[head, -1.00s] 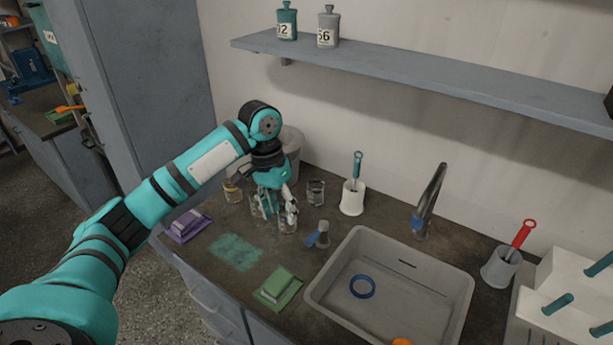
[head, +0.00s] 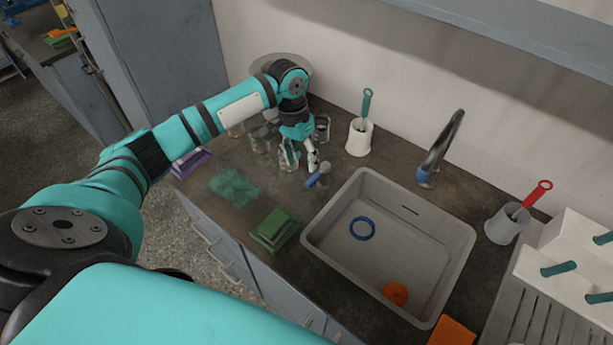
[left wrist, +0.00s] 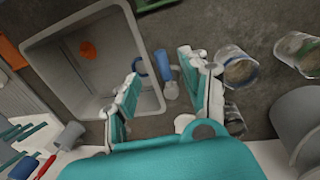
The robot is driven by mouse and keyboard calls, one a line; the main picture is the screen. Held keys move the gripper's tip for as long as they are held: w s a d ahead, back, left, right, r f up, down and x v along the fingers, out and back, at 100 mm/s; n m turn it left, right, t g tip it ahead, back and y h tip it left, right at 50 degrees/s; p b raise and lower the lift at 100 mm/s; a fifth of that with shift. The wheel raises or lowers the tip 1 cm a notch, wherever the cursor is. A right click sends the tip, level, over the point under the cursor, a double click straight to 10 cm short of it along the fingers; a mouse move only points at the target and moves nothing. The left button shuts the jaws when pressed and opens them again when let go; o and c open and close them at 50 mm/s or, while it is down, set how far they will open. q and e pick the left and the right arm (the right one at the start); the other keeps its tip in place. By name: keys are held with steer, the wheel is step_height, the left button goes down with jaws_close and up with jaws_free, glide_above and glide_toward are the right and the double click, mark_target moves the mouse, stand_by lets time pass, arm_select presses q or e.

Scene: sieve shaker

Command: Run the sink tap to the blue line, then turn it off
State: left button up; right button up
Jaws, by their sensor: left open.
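The grey sink (head: 318,240) is set in the dark counter. Its curved tap (head: 440,148) has a blue band at the base, and I see no stream from the spout. A small post with a blue lever (head: 318,178) stands at the sink's left rim; in the left wrist view the blue lever (left wrist: 163,62) shows between the fingers. My left gripper (head: 302,165) is open just left of the lever, pointing down; it also shows in the left wrist view (left wrist: 158,65). I cannot make out a blue fill line. My right gripper is not in view.
A blue ring (head: 362,228) and an orange disc (head: 396,293) lie in the sink. Several glass beakers (head: 260,140) stand close to the gripper. A white brush holder (head: 359,140) stands behind; a green sponge (head: 272,232) lies in front. A grey cup (head: 503,226) stands right.

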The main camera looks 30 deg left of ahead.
mark_target(307, 183)
arm_select(q)
steer(key=f, duration=0.2)
steer(key=d+f, duration=0.1)
steer(key=f, duration=0.2)
steer(key=f+p, duration=0.1)
steer(key=f, duration=0.2)
steer(key=shift+s+d+f, duration=0.1)
steer(key=shift+d+f, duration=0.1)
steer(key=shift+f, duration=0.05)
steer(key=shift+c, duration=0.4)
jaws_close()
